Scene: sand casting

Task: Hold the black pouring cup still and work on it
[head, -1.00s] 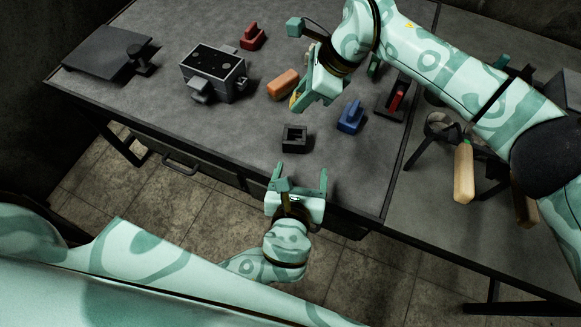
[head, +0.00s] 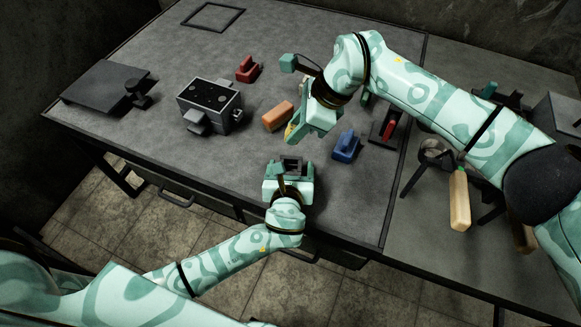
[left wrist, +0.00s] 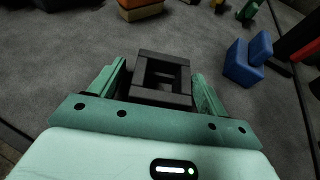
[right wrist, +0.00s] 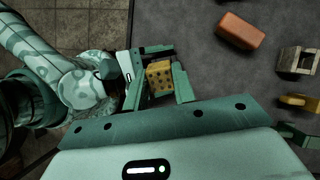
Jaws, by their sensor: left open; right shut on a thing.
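The black pouring cup (head: 293,161), a small dark square cup with an open middle, sits on the table near its front edge. My left gripper (head: 289,168) is open, with one finger on each side of the cup. The left wrist view shows the cup (left wrist: 162,72) between the open fingers, with a gap at least on the right. My right gripper (head: 292,134) is above and behind the cup, shut on a yellow block with dark dots (right wrist: 160,74). In the right wrist view this block partly hides the cup.
An orange block (head: 277,116) lies left of my right gripper and a blue block (head: 346,146) stands to the right. A grey box (head: 209,104), a red block (head: 248,69) and a dark plate (head: 105,86) are farther left. A wooden handle (head: 459,200) is at right.

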